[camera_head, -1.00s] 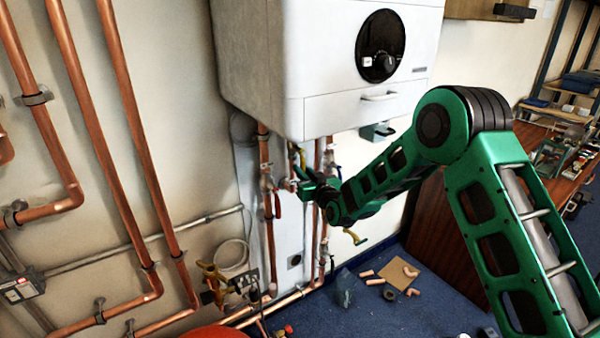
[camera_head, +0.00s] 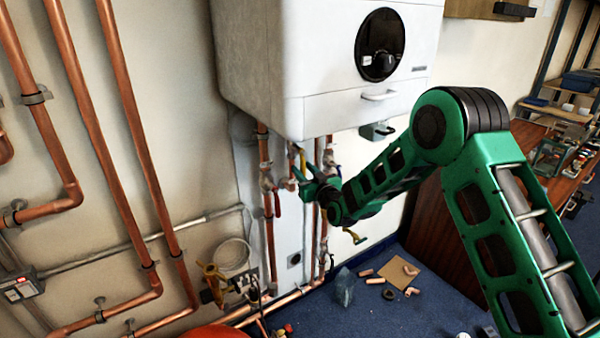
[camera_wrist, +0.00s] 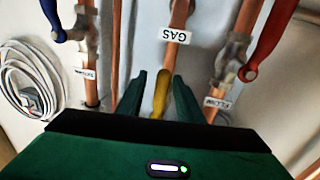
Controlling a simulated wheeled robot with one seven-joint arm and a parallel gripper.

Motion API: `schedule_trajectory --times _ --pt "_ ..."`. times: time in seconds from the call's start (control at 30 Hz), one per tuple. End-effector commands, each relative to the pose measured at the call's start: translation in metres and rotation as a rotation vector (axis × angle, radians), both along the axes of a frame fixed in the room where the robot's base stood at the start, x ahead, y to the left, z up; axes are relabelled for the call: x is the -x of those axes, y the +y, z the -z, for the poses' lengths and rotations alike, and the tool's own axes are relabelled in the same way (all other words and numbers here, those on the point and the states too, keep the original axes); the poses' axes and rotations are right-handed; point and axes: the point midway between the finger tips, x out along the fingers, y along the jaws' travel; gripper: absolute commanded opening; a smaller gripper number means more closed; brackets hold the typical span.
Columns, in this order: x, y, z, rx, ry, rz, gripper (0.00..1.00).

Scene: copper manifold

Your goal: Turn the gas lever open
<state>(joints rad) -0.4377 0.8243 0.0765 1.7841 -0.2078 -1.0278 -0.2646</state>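The copper gas pipe (camera_wrist: 181,12) with its white GAS label (camera_wrist: 171,36) is at the top middle of the wrist view. The yellow gas lever (camera_wrist: 160,94) lies below the label, extending toward my gripper, roughly in line with the pipe in this view. My gripper (camera_wrist: 160,85) is open, with one green finger on each side of the lever and a narrow gap visible on both sides. The lever's near end is hidden by the gripper body. In the head view, the yellow lever (camera_head: 303,158) shows under the boiler just above my gripper (camera_head: 307,174).
A blue lever (camera_wrist: 51,17) on the left and a red lever (camera_wrist: 271,42) on the right flank the gas pipe. The white boiler (camera_head: 285,60) hangs directly above. Another yellow handle (camera_head: 355,237) is lower down. Pipe pieces (camera_head: 375,281) lie on the blue floor.

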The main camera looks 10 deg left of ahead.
Motion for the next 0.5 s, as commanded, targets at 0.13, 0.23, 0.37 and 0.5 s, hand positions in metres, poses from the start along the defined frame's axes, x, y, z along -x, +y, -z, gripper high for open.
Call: schedule_trajectory --times 0.13,0.23,0.37,0.5 --pt "0.003 -0.001 -0.001 -0.003 -0.002 -0.001 0.33" --pt "0.012 -0.007 -0.001 -0.003 -0.001 -0.001 0.33" --pt "0.03 -0.02 -0.001 -0.001 0.001 -0.001 0.33" --pt "0.053 -0.036 0.0 0.0 0.001 -0.001 0.33"
